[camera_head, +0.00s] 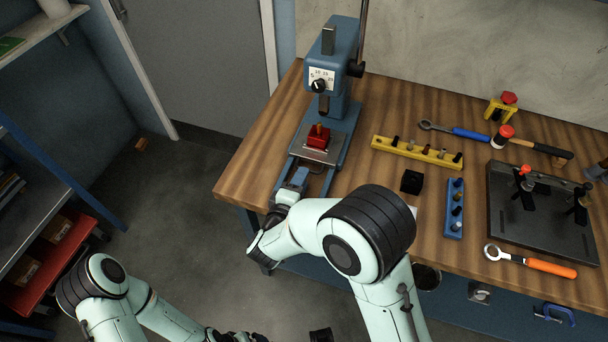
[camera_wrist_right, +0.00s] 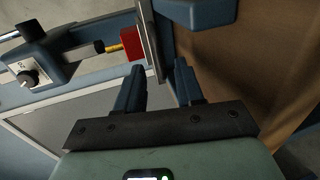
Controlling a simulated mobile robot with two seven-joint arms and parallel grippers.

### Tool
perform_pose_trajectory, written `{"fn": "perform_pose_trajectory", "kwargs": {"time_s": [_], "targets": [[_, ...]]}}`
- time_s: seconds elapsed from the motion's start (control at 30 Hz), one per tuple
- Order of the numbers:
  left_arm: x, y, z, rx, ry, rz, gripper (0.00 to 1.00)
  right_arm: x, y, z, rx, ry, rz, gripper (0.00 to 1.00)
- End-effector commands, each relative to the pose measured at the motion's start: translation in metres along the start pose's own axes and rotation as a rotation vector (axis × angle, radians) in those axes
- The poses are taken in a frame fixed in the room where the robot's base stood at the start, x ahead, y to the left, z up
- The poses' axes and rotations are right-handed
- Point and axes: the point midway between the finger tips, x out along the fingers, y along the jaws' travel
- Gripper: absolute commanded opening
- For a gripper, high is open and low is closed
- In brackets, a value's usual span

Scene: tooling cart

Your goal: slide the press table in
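The blue press (camera_head: 340,85) stands at the workbench's left end. Its press table (camera_head: 326,155) is a grey plate sitting forward of the column over two rails, with a red block (camera_head: 318,137) carrying a yellow pin on top. The red block (camera_wrist_right: 133,48) and the plate's edge (camera_wrist_right: 152,45) also show in the right wrist view. My right gripper (camera_head: 291,189) is at the front end of the rails. In the wrist view its fingers (camera_wrist_right: 160,80) are apart, with the plate's edge just beyond them; contact cannot be told. My left gripper (camera_head: 235,336) is low at the bottom edge, mostly cut off.
A yellow pin rack (camera_head: 416,152), a black block (camera_head: 411,181) and a blue pin rack (camera_head: 454,208) lie right of the press. A dark fixture plate (camera_head: 540,222) and wrenches are farther right.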

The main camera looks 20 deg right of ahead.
Motion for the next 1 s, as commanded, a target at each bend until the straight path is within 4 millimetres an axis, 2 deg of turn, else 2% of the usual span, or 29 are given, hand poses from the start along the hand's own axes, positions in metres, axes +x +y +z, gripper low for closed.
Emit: {"fn": "perform_pose_trajectory", "kwargs": {"time_s": [0.1,0.2,0.53,0.57,0.6,0.67,1.0], "targets": [[0.001,0.0,0.0,0.0,0.0,0.0,0.95,0.017,0.0,0.001,0.001,-0.003,0.0,0.37],[0.001,0.0,0.0,0.0,0.0,0.0,0.95,0.024,0.0,0.0,0.002,-0.002,0.0,0.37],[0.001,0.0,0.0,0.0,-0.001,0.0,0.95,0.028,0.0,0.0,0.001,0.0,0.0,0.37],[0.001,0.0,0.0,0.0,-0.001,0.0,0.95,0.028,0.0,0.0,0.001,0.0,0.0,0.34],[0.001,0.0,0.0,0.0,-0.001,0.0,0.95,0.027,0.0,0.0,0.001,0.0,0.0,0.21],[0.001,0.0,0.0,0.0,-0.001,0.0,0.95,0.027,0.0,0.0,0.001,0.0,0.0,0.01],[0.001,0.0,0.0,0.0,-0.001,0.0,0.95,0.027,0.0,0.0,0.001,0.0,0.0,0.0]]}}
